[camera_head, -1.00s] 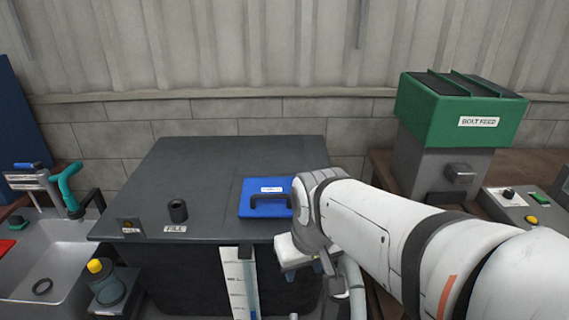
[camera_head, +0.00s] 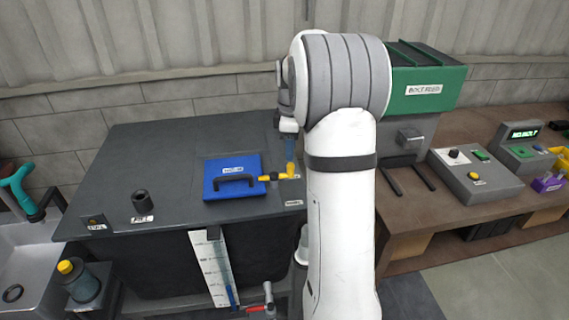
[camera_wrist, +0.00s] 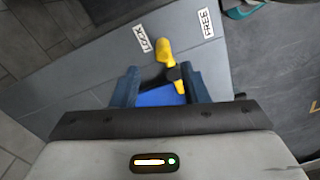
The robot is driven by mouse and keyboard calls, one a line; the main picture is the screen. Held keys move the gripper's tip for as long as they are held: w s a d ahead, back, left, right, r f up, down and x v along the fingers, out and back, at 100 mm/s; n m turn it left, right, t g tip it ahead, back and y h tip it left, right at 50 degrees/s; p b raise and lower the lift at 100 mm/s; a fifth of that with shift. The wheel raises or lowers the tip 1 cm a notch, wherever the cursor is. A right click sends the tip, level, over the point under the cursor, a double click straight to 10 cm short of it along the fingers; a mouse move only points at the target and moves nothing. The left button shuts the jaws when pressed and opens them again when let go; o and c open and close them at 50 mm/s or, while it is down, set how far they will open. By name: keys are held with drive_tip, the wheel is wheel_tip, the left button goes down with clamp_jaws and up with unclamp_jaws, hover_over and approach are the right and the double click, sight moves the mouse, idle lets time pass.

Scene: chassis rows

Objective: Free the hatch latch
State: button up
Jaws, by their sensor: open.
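The blue hatch (camera_head: 222,165) with a dark handle lies on the dark tank top (camera_head: 180,135). The yellow latch (camera_head: 292,171) is at the hatch's right side, and it also shows in the wrist view (camera_wrist: 163,50) with a dark collar near its lower end. Its upper end lies beside the LOCK label (camera_wrist: 141,38); the FREE label (camera_wrist: 206,22) is farther right. My gripper (camera_head: 289,147) is above the latch. In the wrist view my gripper (camera_wrist: 163,78) is open, its blue fingers on either side of the latch's lower part. Contact cannot be told.
A black fill pipe (camera_head: 142,201) stands on the tank top at left. A gauge strip (camera_head: 212,265) and a red-handled valve (camera_head: 267,299) are at the tank's front. The green bolt feed (camera_head: 430,85) stands at right, near a control box (camera_head: 468,177).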

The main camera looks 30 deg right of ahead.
sight(290, 163)
wheel_tip(290, 163, down, 7)
drive_tip(key=shift+r+p, duration=0.1)
drive_tip(key=shift+p, duration=0.2)
drive_tip(key=shift+c, duration=0.4)
